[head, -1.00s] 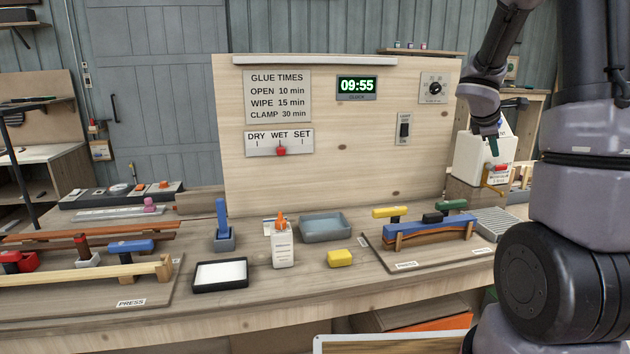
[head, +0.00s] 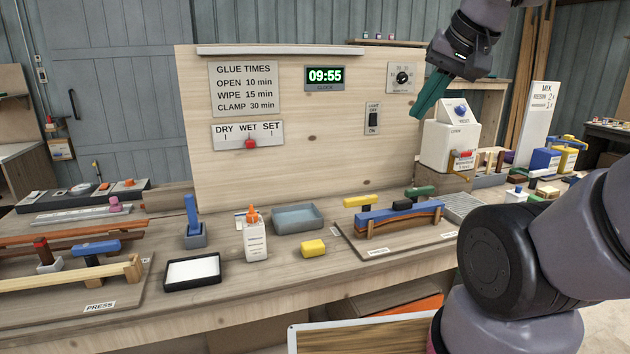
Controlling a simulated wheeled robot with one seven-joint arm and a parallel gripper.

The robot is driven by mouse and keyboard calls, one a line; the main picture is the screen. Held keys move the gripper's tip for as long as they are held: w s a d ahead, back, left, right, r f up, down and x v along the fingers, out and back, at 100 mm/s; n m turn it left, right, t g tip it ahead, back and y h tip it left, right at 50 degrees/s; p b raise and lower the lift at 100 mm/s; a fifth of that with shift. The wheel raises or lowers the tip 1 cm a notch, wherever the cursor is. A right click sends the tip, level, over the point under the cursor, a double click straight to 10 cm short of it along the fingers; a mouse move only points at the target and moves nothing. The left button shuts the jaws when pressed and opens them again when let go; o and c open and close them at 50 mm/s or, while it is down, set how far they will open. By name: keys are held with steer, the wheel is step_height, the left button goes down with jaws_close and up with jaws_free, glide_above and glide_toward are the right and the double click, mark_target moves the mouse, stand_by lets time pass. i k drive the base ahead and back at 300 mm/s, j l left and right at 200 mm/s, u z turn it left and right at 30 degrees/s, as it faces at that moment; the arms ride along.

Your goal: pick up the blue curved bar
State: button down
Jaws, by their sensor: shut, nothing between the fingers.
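The blue curved bar (head: 420,211) appears to lie along the top of a brown curved wooden piece on a board labelled at its front corner, right of centre on the bench. My gripper (head: 428,95), with teal fingers, is high above the bench near the panel's right edge. It is shut and empty, well apart from the bar, and points down to the left.
A white glue bottle (head: 254,237), a yellow block (head: 313,248), a grey-blue tray (head: 298,218) and a black-rimmed pad (head: 192,272) stand left of the bar. The upright panel (head: 320,170) backs the bench.

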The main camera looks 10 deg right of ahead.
mark_target(403, 207)
steer(key=i+l, duration=0.2)
steer(key=l, duration=0.2)
steer(key=i+l, duration=0.2)
steer(key=l, duration=0.2)
steer(key=i+l+z, duration=0.1)
steer(key=l, duration=0.35)
steer(key=i+l, duration=0.25)
steer(key=l, duration=0.15)
